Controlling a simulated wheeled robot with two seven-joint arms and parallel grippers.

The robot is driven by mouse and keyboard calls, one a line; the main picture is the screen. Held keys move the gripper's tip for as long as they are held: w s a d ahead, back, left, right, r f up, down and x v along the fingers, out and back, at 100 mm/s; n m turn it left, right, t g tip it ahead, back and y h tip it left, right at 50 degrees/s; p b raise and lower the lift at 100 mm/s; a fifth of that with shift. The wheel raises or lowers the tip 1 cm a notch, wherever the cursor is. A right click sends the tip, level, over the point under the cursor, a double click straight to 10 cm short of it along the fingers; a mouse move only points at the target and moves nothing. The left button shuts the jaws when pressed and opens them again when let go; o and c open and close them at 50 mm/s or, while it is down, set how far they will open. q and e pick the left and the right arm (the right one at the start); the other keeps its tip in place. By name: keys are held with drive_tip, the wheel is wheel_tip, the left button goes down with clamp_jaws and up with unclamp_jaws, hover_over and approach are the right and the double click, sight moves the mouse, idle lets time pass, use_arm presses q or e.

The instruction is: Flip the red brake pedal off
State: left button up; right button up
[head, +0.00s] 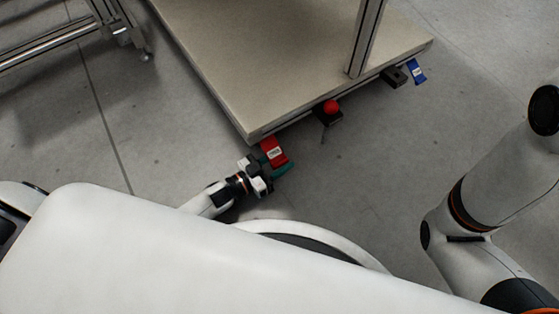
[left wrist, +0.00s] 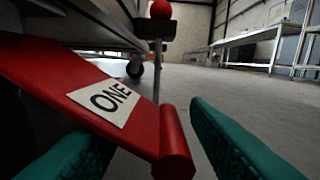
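The red brake pedal (head: 273,150) sticks out from the near corner edge of the cart, with a white label on it. In the left wrist view the pedal (left wrist: 60,75) slopes down to the right, with a label reading "ONE" and a rounded bar at its end. My left gripper (head: 272,172) is at the pedal in the head view. Its teal fingers (left wrist: 155,150) are spread apart, one on each side of the pedal's rounded end in the wrist picture. I cannot tell whether they touch it. My right gripper is out of view; only my right arm shows.
The beige cart deck (head: 250,60) lies above the pedal, with a metal post (head: 365,40). A red ball knob (head: 331,106) and a blue pedal (head: 417,70) sit along the same edge. A metal frame (head: 60,45) stands at the upper left. Grey floor (head: 350,175) is clear.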

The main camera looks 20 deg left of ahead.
use_arm(q)
clamp_jaws()
